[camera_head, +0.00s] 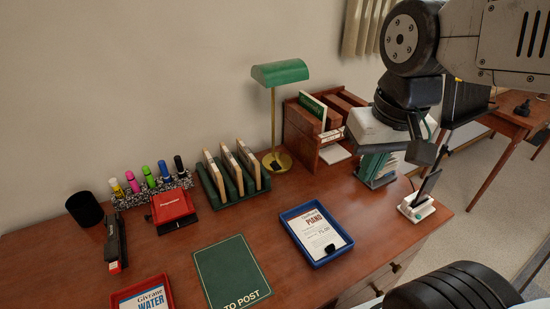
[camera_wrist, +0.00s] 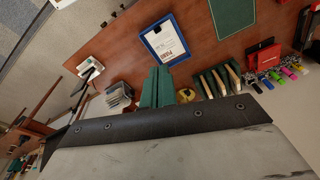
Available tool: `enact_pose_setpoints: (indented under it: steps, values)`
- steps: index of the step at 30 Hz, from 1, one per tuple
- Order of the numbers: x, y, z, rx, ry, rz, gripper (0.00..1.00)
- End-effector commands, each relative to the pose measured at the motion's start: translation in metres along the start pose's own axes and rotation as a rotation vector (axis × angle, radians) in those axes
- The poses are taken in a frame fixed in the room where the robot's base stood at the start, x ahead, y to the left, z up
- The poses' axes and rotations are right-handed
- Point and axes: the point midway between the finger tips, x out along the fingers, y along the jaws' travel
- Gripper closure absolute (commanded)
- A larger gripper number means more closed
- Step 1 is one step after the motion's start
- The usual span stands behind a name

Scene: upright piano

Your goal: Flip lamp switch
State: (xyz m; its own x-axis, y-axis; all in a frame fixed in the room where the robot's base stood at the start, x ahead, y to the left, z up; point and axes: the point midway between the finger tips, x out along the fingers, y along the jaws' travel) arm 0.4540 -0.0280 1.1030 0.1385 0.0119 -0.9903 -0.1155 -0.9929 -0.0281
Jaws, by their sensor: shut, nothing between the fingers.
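A desk lamp has a green shade (camera_head: 280,72), a thin brass stem and a round brass base (camera_head: 277,162) on the wooden desk. A small dark part, possibly the switch, shows at the base. The brass base also shows in the wrist view (camera_wrist: 187,95); the shade cannot be made out there. My gripper (camera_head: 371,170) has a pale body and teal fingers pointing down. It is to the right of the lamp, apart from it. In the wrist view the fingers of my gripper (camera_wrist: 157,76) are together and empty.
A wooden organizer (camera_head: 305,135) stands between lamp and gripper. A green rack (camera_head: 232,190) is left of the lamp. A blue tray (camera_head: 317,234) lies in front. A phone stand (camera_head: 416,208) sits at the right edge. Some bare desk lies before the lamp.

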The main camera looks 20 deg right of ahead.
Motion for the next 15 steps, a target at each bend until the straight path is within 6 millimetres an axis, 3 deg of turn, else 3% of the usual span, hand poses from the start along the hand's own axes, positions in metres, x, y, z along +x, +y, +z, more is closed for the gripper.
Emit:
enact_pose_setpoints:
  steps: [8, 15]
  values:
    - [0.038, -0.026, -0.13, 0.421, 0.055, -0.065, 1.0]
    - [0.107, -0.046, -0.239, 0.825, 0.1, -0.137, 1.0]
